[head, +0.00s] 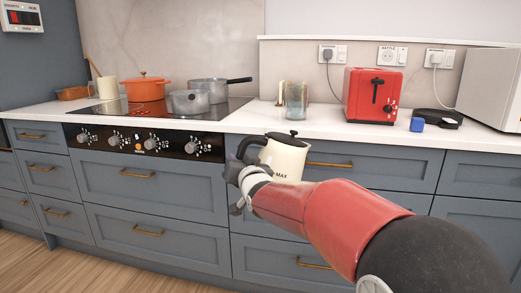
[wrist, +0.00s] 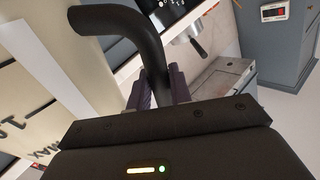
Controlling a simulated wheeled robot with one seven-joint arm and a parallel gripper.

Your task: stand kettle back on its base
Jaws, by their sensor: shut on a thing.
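The cream kettle (head: 285,158) with a black lid and black handle is held in the air in front of the drawers, below the counter edge. My gripper (head: 237,168) is shut on its dark handle at the left. In the wrist view the black handle (wrist: 122,20) passes between the fingers (wrist: 160,92), and the cream body (wrist: 45,85) with black lettering lies to the left. A flat black disc that looks like the kettle base (head: 440,116) lies on the counter, right of the toaster, below a socket with a cable.
A small blue block (head: 417,124) sits at the front left of the disc. The red toaster (head: 375,95) stands left of it and a white microwave (head: 490,88) right. Pots, including an orange one (head: 146,88), stand on the hob.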

